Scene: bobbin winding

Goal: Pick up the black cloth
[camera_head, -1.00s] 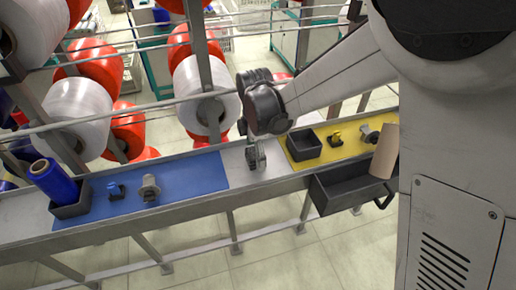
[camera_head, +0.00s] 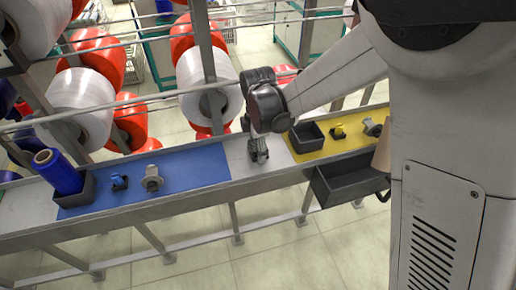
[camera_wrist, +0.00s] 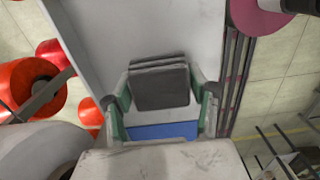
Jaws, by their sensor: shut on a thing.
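The black cloth (camera_wrist: 160,86) is a dark, folded, layered square in the wrist view. It sits between the two green-edged fingers of my gripper (camera_wrist: 162,105), which are shut on it from both sides. In the head view my gripper (camera_head: 259,150) points down over the bare grey stretch of the bench (camera_head: 238,160), between the blue and yellow mats. The cloth is small and hard to make out there. I cannot tell whether it touches the bench or hangs just above it.
The blue mat (camera_head: 200,170) carries a blue spool in a black holder (camera_head: 85,192) and small fittings. The yellow mat (camera_head: 325,151) carries a black bin (camera_head: 306,138) and more fittings. A dark tray (camera_head: 345,183) hangs at the front edge. Thread spools (camera_head: 207,88) stand behind rails.

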